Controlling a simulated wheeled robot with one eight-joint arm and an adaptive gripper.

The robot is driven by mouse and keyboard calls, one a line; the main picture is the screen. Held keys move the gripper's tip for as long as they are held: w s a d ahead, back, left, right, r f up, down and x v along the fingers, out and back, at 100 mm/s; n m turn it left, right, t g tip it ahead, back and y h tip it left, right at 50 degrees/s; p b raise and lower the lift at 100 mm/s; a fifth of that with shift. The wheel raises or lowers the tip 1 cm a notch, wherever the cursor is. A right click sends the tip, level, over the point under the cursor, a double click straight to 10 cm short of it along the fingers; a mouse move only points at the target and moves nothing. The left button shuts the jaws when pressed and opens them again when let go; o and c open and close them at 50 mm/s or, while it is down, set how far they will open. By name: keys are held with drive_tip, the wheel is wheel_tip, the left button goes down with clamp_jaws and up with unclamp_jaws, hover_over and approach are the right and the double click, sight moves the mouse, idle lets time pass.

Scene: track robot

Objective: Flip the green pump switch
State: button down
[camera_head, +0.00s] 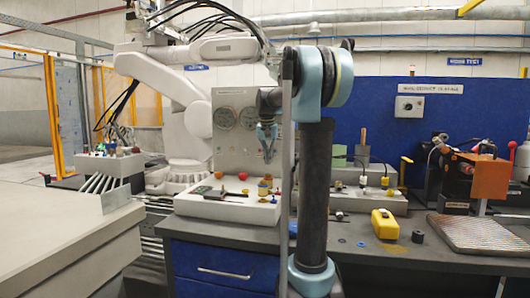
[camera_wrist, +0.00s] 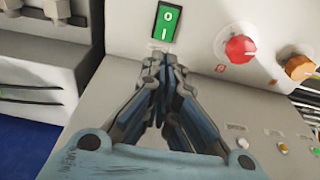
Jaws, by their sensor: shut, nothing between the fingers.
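The green pump switch (camera_wrist: 166,22) is a green rocker marked O and I in a dark frame. It sits on a pale panel at the top of the wrist view, its I end nearer my gripper. My gripper (camera_wrist: 160,62) is shut and empty, with its fingertips just below the switch in the picture. I cannot tell whether they touch the panel. In the head view my gripper (camera_head: 269,157) points down in front of the upright panel (camera_head: 238,160) with round gauges. I cannot make out the switch there.
A red knob (camera_wrist: 240,48) and an orange knob (camera_wrist: 299,67) stand right of the switch. In the head view a yellow device (camera_head: 385,224) lies on the dark bench. A grey box with buttons (camera_head: 112,165) stands at the left.

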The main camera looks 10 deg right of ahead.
sight(270, 172)
drive_tip(key=shift+w+d+f, duration=0.1)
drive_tip(key=shift+w+f, duration=0.05)
drive_tip(key=shift+f, duration=0.9)
drive_tip(key=shift+w+d+f, duration=0.1)
drive_tip(key=shift+w+f, duration=0.1)
drive_tip(key=shift+f, duration=0.8)
drive_tip(key=shift+w+f, duration=0.15)
drive_tip(key=shift+f, duration=0.9)
drive_tip(key=shift+w+d+f+g, duration=0.2)
drive_tip(key=shift+w+f+g, duration=0.15)
drive_tip(key=shift+f+g, duration=0.25)
drive_tip(key=shift+s+f+y, duration=0.1)
drive_tip(key=shift+f+y, duration=0.05)
drive_tip(key=shift+y, duration=0.15)
drive_tip(key=shift+s+d, duration=0.1)
drive_tip(key=shift+d, duration=0.05)
drive_tip(key=shift+w, duration=0.2)
